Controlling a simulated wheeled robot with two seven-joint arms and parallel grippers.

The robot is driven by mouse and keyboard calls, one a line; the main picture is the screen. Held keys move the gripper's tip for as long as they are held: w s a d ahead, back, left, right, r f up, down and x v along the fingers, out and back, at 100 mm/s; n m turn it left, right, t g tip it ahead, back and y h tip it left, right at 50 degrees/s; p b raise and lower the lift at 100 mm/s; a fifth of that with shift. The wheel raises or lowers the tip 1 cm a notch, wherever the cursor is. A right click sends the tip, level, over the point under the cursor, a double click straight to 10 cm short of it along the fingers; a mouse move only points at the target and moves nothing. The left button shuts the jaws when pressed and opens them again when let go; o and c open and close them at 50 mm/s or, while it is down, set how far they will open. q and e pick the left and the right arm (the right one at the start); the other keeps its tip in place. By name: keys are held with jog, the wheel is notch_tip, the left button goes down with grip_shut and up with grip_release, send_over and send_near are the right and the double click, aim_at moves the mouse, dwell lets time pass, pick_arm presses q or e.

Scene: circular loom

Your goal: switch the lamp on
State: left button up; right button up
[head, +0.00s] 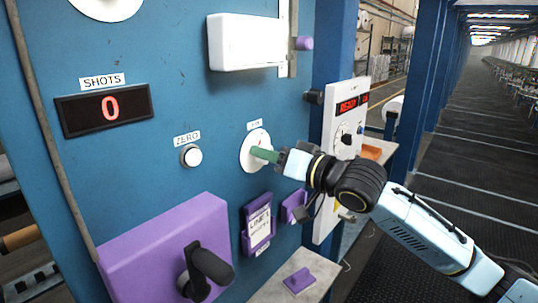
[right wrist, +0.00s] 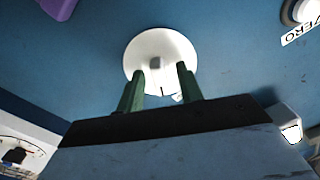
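A round white disc (head: 247,143) is mounted on the blue panel under a small label that is too small to read. In the right wrist view the white disc (right wrist: 157,45) has a small grey knob (right wrist: 157,62) at its middle. My right gripper (head: 262,154) is at the disc, its green fingers pointing at the panel. In the right wrist view the right gripper (right wrist: 160,70) is open, with the knob between the lines of its two fingertips. Whether the fingers touch anything cannot be told. No lamp is clearly identifiable. My left gripper is out of view.
A white ZERO button (head: 191,156) and a SHOTS display (head: 104,109) reading 0 are to the left. A purple box with a black handle (head: 207,267) projects below. A purple card holder (head: 258,224) sits under the disc. A white control panel (head: 345,125) stands right.

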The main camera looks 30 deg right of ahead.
jog(key=b+v, duration=0.2)
jog(key=v, duration=0.5)
jog(key=shift+b, duration=0.35)
